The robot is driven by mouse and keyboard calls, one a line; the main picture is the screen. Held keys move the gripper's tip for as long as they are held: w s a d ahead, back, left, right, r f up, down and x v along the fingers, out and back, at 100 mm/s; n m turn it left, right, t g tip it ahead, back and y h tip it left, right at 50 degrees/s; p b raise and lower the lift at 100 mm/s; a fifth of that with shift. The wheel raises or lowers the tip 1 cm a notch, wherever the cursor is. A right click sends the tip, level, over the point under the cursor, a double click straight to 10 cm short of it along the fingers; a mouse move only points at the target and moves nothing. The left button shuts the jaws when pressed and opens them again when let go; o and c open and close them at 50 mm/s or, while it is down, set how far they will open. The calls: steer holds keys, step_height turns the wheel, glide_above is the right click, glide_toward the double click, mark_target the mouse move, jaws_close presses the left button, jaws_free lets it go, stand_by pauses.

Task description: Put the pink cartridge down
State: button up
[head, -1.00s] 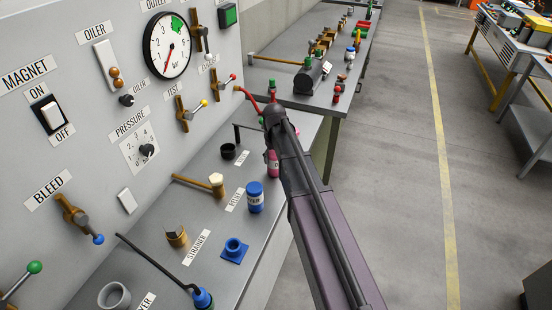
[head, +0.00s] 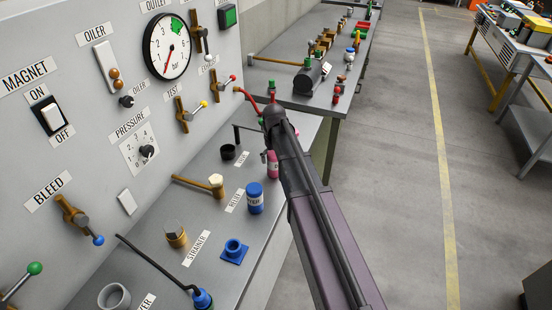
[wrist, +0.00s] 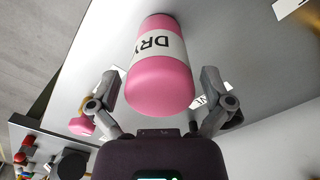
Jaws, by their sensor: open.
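The pink cartridge (wrist: 162,80) has a white band with dark lettering. In the wrist view it stands on the grey bench top between the two fingers of my gripper (wrist: 163,98), which are spread apart with a gap on each side. In the head view the pink cartridge (head: 273,164) is upright near the bench's right edge, partly hidden by my arm. The fingers are hidden behind my arm in that view.
A blue cartridge (head: 255,197), a black cup (head: 228,151), a brass fitting (head: 176,236) and a blue square-based part (head: 235,250) stand on the bench. A control panel (head: 110,105) rises behind. A second bench (head: 300,70) lies beyond.

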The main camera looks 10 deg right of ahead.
steer(key=shift+r+p, duration=5.75)
steer(key=shift+r, duration=0.2)
steer(key=s+m, duration=0.2)
steer(key=s, duration=1.8)
steer(key=shift+s, duration=0.4)
steer(key=shift+d, duration=0.1)
